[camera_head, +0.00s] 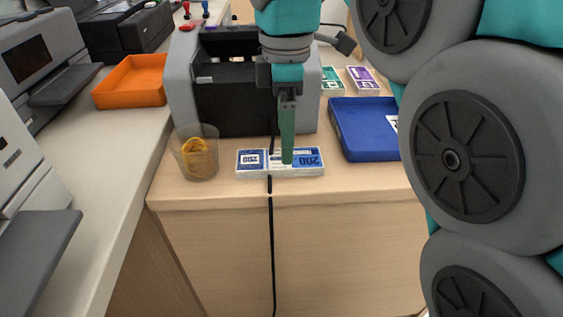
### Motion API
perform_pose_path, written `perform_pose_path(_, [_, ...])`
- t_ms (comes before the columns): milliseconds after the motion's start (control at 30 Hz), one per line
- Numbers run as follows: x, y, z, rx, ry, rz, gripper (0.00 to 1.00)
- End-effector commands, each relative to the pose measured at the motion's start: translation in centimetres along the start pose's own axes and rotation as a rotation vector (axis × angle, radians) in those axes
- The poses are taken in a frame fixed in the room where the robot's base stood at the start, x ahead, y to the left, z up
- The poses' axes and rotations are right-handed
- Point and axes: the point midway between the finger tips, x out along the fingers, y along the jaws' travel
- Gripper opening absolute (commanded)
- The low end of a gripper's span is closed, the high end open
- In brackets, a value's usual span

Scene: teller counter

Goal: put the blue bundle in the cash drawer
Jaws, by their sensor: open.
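The blue bundle (253,163), a stack of blue-and-white notes, lies flat near the front edge of the wooden counter. My gripper (287,161) points down over the bundle, with a green finger crossing its middle in the picture. The gripper is open; the second finger is hidden or seen edge-on. I cannot tell whether the finger touches the bundle. No cash drawer is clearly recognisable in this view.
A grey-and-black machine (183,85) stands behind the bundle. Green (331,81) and purple (363,79) bundles lie behind. An orange tray (118,82) is further left. A black cable (272,240) hangs over the front.

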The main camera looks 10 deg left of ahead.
Motion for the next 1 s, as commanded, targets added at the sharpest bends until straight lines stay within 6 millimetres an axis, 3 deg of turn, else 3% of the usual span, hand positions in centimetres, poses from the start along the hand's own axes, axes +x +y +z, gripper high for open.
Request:
perform_pose_path(400, [4.4,0.4,-0.2,0.000,-0.002,-0.005,1.00])
perform_pose_path(700, [4.8,0.5,-0.3,-0.001,-0.001,-0.001,0.99])
perform_pose_path(1000, [4.8,0.4,-0.3,-0.001,-0.001,-0.001,0.65])
